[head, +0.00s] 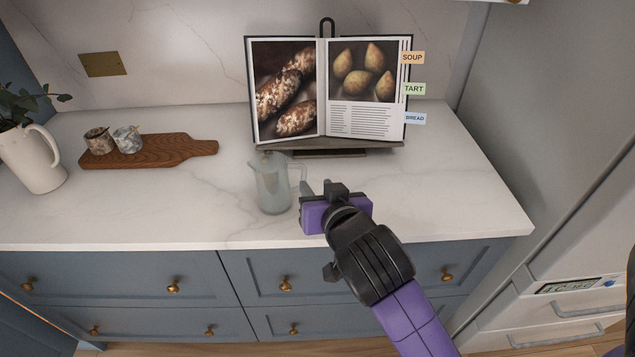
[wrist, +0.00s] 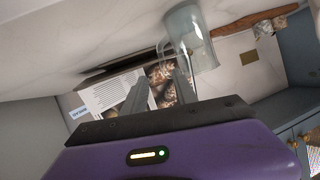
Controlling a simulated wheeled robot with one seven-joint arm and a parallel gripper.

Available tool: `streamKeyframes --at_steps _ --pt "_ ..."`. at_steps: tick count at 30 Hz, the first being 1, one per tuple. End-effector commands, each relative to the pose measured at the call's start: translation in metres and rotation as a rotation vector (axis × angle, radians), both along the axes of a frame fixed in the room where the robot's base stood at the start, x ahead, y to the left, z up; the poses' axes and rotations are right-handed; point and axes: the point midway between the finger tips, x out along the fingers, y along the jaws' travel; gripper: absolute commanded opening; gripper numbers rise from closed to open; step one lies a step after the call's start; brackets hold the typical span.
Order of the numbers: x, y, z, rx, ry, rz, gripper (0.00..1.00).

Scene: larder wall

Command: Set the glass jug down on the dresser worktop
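The glass jug (head: 272,186) is clear and pale, with a spout on its left and a handle on its right. It appears to stand upright on the white marble dresser worktop (head: 170,205), near the front edge. My gripper (head: 318,186) is just right of the jug, on its handle side. In the wrist view the two grey fingers (wrist: 160,82) are spread with a gap between them. The jug (wrist: 190,38) shows beyond the fingertips, its handle close to them. I cannot tell whether a finger touches the handle.
An open cookbook (head: 325,95) on a stand is behind the jug. A wooden board (head: 180,150) with two small cups lies at left, beside a white pitcher (head: 33,160) of leaves. The worktop right of the stand is clear. A tall pale appliance (head: 565,130) stands at right.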

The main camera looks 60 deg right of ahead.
Motion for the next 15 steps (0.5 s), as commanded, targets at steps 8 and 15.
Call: streamKeyframes --at_steps 8,15 --pt "-0.005 0.007 -0.005 -0.011 0.008 0.024 0.34" --pt "-0.032 0.056 -0.051 -0.093 0.055 0.254 0.34"
